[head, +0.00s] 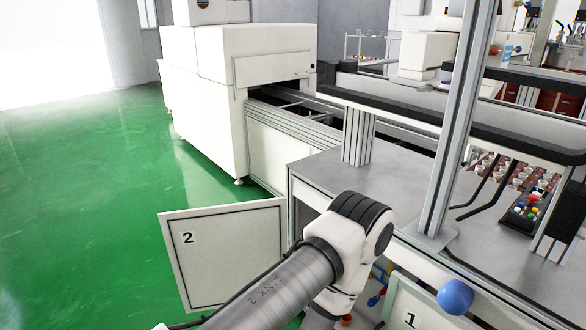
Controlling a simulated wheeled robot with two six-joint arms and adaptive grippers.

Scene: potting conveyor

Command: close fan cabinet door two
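The door marked 2 (225,262) is a pale panel with a dark outline, at the lower left of the head view. It stands swung out from the cabinet (365,178), over the green floor, with its right edge by the cabinet's front left corner. The cabinet's opening shows as a dark gap beside the door's right edge. One of my arms, grey and white with a black joint cap, crosses in front of the cabinet and hides part of the opening and the door's lower right. Neither gripper shows in the picture.
A panel marked 1 (402,305) is at the bottom right, with a blue ball (455,296) near it. A metal post (458,120) rises from the cabinet top. A white machine (205,95) stands behind. The green floor (75,200) at left is clear.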

